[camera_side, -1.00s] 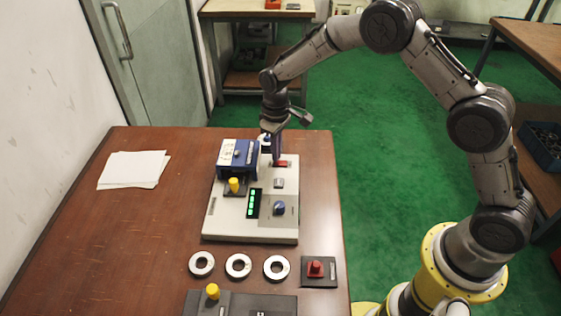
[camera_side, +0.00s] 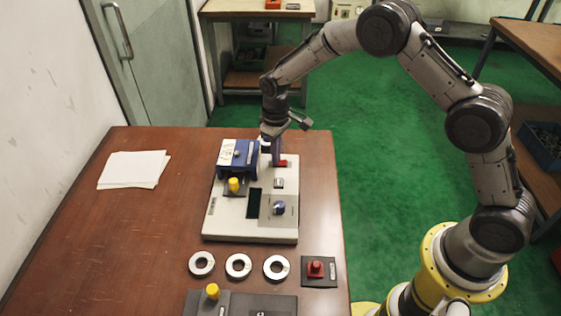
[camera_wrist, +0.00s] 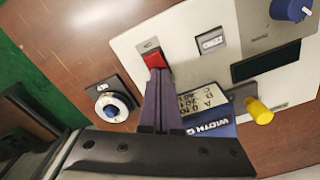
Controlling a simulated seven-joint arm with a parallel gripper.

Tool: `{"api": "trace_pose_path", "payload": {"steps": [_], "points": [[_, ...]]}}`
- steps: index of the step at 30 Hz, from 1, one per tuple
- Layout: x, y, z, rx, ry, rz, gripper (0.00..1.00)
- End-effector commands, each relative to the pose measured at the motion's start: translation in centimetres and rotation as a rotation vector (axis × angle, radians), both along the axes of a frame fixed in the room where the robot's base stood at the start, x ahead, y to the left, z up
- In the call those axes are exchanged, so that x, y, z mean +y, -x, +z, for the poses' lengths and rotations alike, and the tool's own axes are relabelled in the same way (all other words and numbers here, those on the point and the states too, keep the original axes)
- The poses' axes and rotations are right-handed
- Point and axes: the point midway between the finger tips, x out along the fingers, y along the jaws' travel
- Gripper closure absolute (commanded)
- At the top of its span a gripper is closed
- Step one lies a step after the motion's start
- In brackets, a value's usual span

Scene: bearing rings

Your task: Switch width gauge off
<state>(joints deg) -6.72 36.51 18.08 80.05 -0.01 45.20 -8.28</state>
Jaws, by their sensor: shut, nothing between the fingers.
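The width gauge is a pale panel (camera_side: 225,220) on the brown table, with a blue block (camera_side: 238,155) at its far end. Its display (camera_side: 254,203) is dark, and it is also dark in the wrist view (camera_wrist: 265,62). The red switch (camera_wrist: 153,59) sits near the panel's edge; in the side view the switch (camera_side: 283,163) is partly hidden by my fingers. My gripper (camera_side: 276,162) is shut and empty, fingers pointing down at the switch. In the wrist view the fingertips (camera_wrist: 159,76) are right at the switch; I cannot tell whether they touch it.
The panel also carries a blue knob (camera_side: 279,208) and a yellow knob (camera_side: 235,185). Several rings (camera_side: 238,265) lie in front of it, beside a red button box (camera_side: 317,269) and a dark fixture (camera_side: 240,304). Papers (camera_side: 133,169) lie at left. A dial (camera_wrist: 110,107) stands beside the panel.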

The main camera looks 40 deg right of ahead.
Motion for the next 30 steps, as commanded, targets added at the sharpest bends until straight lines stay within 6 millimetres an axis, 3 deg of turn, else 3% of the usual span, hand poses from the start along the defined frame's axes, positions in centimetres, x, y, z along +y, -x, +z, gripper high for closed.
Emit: {"api": "trace_pose_path", "payload": {"steps": [10,30], "points": [[0.0,0.1,0.3,0.004,0.000,0.000,1.00],[0.0,0.0,5.2,0.001,0.000,0.000,1.00]]}}
